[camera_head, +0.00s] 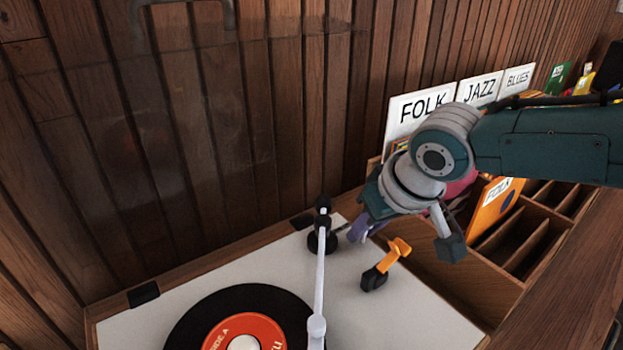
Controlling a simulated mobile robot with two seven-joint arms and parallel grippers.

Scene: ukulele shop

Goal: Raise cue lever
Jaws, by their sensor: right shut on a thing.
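The cue lever (398,249) is a small orange lever on a black foot, on the pale turntable deck (420,305) right of the tonearm. My right gripper (404,241) reaches down from the right, shut on the lever. One grey finger with a dark tip shows right of the lever. The other side is partly hidden by the gripper body, and the contact is not clear. The white tonearm (320,275) runs from its black pivot towards the front, beside the black record (190,325) with its orange label. My left gripper is not in view.
A wooden record rack (490,277) stands right of the deck, close under my right arm. FOLK (423,109), JAZZ (480,89) and BLUES (517,79) cards stand behind it. A slatted wood wall (230,150) closes the back. The deck's front right is clear.

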